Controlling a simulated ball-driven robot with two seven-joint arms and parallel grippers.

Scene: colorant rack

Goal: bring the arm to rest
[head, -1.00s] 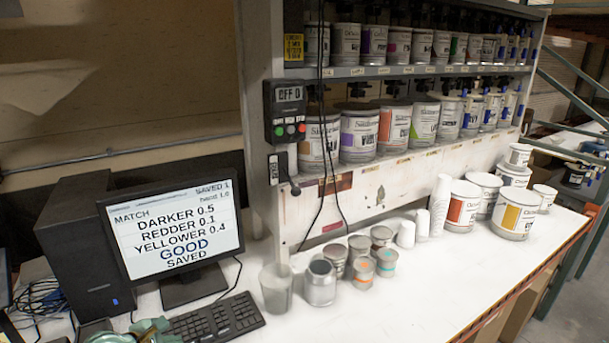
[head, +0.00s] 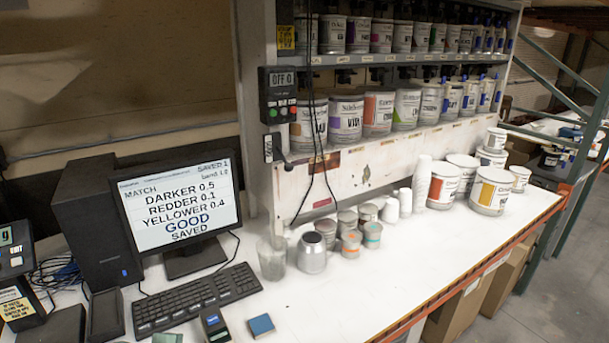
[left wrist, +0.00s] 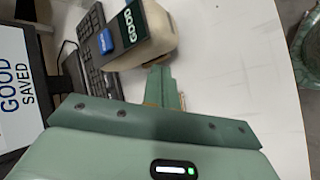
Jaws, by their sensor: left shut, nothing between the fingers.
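My left gripper (left wrist: 162,85) shows in the left wrist view, its green fingers together and empty over the white bench (left wrist: 225,65). A handheld device (left wrist: 140,35) with a dark "GOOD" screen and a blue part lies just beyond the fingertips. I cannot tell the exact gap between them. In the head view this device (head: 213,324) sits at the bottom edge, in front of the keyboard. No arm shows clearly in the head view; a small greenish patch at its bottom edge is too cut off to identify. My right gripper is not in view.
The monitor (head: 178,205) reads "GOOD SAVED". The keyboard (head: 195,297) lies before it, with a blue square (head: 261,325) to the right. Cups and small cans (head: 312,253) stand mid-bench below the colorant rack (head: 350,170). The bench's front right is clear.

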